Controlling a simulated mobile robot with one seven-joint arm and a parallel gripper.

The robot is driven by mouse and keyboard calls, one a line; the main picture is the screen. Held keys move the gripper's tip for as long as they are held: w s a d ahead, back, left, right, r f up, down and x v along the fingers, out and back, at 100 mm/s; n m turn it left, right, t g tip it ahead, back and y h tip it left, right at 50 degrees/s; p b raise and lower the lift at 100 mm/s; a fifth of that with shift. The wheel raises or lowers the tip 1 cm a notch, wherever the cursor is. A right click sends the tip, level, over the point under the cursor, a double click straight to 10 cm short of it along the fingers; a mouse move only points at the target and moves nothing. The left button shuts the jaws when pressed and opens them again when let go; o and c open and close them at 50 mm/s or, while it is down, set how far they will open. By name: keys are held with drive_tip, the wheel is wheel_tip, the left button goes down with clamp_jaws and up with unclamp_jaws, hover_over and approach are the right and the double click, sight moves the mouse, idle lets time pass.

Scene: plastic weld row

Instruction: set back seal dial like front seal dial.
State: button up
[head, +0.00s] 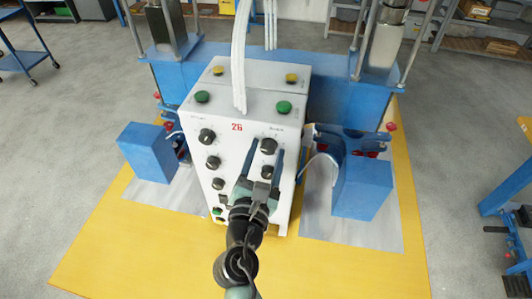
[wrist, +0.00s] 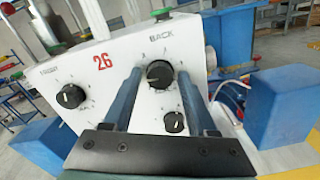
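The white control box (head: 235,115) carries a front and a back column of black dials. The upper back dial (wrist: 160,73), under the word BACK, sits between my fingertips; it also shows in the head view (head: 268,146). The upper front dial (wrist: 70,96) is at the left in the wrist view and also shows in the head view (head: 206,136). Both show a pale mark toward the lower left; exact settings are too small to read. My gripper (wrist: 160,76) is open, one blue finger each side of the upper back dial; contact cannot be told. No seal label is readable.
A smaller back dial (wrist: 173,122) lies just below, near my right finger. Green buttons (head: 284,107) and yellow buttons (head: 292,77) are on the box top. White cables (head: 239,60) hang above it. Blue blocks (head: 362,188) flank the box on the yellow table (head: 110,250).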

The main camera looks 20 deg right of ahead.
clamp_jaws()
drive_tip(key=m+b, duration=0.3)
drive_tip(key=m, duration=0.2)
drive_tip(key=shift+f+m, duration=0.15)
drive_tip(key=shift+m, duration=0.15)
drive_tip(key=m+b, duration=0.3)
drive_tip(key=m, duration=0.2)
drive_tip(key=m+b, duration=0.4)
drive_tip(key=m, duration=0.1)
drive_tip(key=shift+m, duration=0.4)
drive_tip(key=m+b, duration=0.3)
drive_tip(key=m, duration=0.1)
drive_tip(key=shift+m+b, duration=0.3)
drive_tip(key=shift+m, duration=0.1)
